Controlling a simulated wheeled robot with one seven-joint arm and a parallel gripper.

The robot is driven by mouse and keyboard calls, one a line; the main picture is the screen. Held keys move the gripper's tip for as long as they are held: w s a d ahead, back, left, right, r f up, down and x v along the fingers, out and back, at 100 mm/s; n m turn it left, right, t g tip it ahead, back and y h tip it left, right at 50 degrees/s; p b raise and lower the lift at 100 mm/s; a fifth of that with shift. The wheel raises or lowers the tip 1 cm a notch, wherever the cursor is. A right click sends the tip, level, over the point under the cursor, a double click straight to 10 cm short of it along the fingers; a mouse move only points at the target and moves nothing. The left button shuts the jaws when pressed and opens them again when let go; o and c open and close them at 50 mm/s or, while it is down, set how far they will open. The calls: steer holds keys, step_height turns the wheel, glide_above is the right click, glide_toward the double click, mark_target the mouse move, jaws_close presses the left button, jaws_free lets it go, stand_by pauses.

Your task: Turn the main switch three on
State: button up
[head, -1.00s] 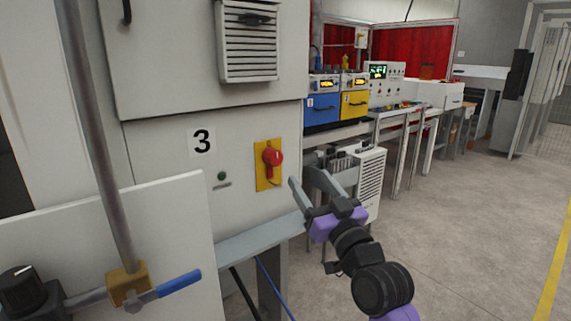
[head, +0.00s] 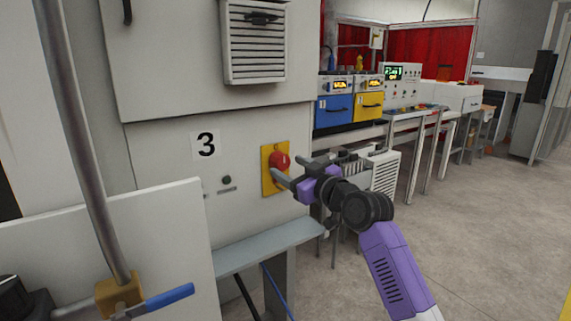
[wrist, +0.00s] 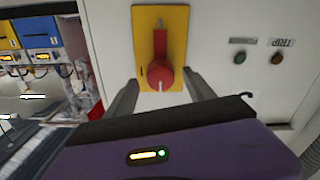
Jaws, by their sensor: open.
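The main switch is a red rotary knob (head: 279,160) on a yellow plate (head: 267,185), set in the pale cabinet panel beside the black label 3 (head: 206,145). In the wrist view the red knob (wrist: 161,73) has a narrow handle extending toward the top of the picture. My gripper (head: 292,169) is close in front of the switch. In the wrist view my gripper (wrist: 163,80) is open, with one grey finger on each side of the knob and nothing held. I cannot tell whether either finger touches it.
A grey ledge (head: 262,247) runs below the switch. A blue-handled lever (head: 165,298) and a vertical pipe (head: 82,140) stand at the left. Small buttons (wrist: 240,57) sit beside the switch. Benches with blue and yellow units (head: 333,110) lie beyond. The floor at right is clear.

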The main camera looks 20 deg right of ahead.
steer(key=shift+x, duration=1.35)
steer(key=shift+s, duration=0.1)
jaws_close()
